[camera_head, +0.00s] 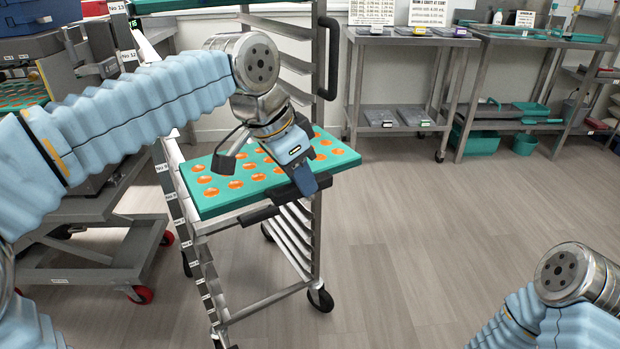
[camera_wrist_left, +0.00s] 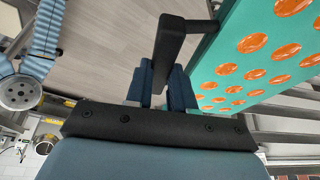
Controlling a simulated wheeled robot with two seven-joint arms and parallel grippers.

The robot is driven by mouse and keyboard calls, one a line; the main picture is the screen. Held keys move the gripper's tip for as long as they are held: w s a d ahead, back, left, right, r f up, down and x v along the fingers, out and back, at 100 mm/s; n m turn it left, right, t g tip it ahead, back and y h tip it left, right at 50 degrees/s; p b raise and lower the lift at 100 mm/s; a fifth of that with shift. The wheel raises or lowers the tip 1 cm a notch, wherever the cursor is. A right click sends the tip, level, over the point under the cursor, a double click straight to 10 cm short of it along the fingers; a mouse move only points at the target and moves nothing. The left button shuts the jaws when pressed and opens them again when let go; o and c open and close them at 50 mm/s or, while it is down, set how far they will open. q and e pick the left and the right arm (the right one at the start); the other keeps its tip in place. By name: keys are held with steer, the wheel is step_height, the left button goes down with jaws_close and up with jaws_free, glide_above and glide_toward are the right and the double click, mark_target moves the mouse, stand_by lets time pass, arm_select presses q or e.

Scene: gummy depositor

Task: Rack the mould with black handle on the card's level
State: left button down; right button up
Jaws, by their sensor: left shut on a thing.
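The mould (camera_head: 222,187) is a teal tray with rows of orange filled cavities and a black handle (camera_head: 257,214) on its front edge. It lies about level in the rack (camera_head: 310,145), with its front part out past the front posts. My left gripper (camera_head: 304,186) is at the mould's front edge, shut on the black handle. The left wrist view shows the handle (camera_wrist_left: 170,50) between the fingers and the mould (camera_wrist_left: 240,60) beside it.
The rack stands on castors (camera_head: 320,299), with numbered labels (camera_head: 129,56) on its left post and empty rails below the mould. A machine on a trolley (camera_head: 90,215) stands close at left. Steel tables (camera_head: 405,105) with teal trays stand behind. The floor at right is clear.

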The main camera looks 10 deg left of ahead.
mark_target(282, 174)
arm_select(q)
steer(key=shift+w+a, duration=0.55)
steer(key=shift+f, duration=0.1)
steer(key=shift+w+a+p, duration=1.25)
steer(key=shift+w+a, duration=0.45)
steer(key=shift+w, duration=0.1)
steer(key=shift+a, duration=0.1)
steer(key=shift+w, duration=0.15)
